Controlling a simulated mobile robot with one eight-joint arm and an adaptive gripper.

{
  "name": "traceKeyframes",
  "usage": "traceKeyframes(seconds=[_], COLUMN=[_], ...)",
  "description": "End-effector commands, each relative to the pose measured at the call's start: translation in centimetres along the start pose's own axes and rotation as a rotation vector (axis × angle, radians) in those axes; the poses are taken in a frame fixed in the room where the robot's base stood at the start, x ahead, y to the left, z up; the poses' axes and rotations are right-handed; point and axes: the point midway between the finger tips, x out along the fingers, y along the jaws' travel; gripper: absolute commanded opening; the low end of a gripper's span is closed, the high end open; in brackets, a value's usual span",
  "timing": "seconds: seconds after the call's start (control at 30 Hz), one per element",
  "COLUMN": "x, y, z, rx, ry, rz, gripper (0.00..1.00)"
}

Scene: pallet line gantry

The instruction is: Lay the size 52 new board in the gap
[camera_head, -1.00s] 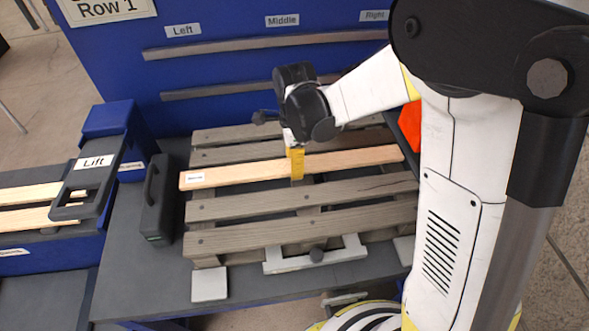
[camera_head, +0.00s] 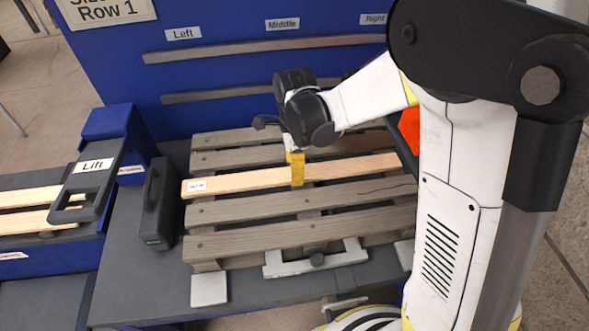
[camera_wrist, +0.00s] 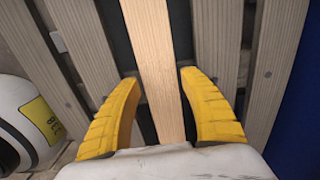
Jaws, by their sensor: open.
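A pale new board (camera_head: 240,180) lies lengthwise across the grey pallet (camera_head: 320,227), in the gap between weathered slats. A small white label is on its left end, too small to read. The wrist view shows the same board (camera_wrist: 152,50) with dark strips between it and the slats on both sides. My gripper (camera_head: 297,168) is over the middle of the board. In the wrist view my gripper (camera_wrist: 158,78) is open, one yellow finger on each side of the board, tips close to its edges. Any slight contact is hard to tell.
A blue rack (camera_head: 230,65) labelled Left, Middle and Right stands behind the pallet. A black case (camera_head: 158,205) stands left of it. A blue station with a Lift-marked handle (camera_head: 85,190) and pale boards (camera_head: 30,195) is further left. A white clamp (camera_head: 315,258) sits at the pallet's front.

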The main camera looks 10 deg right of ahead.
Motion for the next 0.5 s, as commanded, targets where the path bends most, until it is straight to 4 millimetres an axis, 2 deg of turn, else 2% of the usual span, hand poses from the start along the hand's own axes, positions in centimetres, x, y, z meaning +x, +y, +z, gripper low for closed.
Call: traceKeyframes(seconds=[0.1, 0.3, 0.5], x=[-3.1, -7.6, -10.2], y=[0.0, 0.0, 0.0], z=[0.0, 0.0, 0.0], rx=[0.0, 0.0, 0.0], ry=[0.0, 0.0, 0.0], rz=[0.0, 0.0, 0.0], gripper=[0.52, 0.52, 0.52])
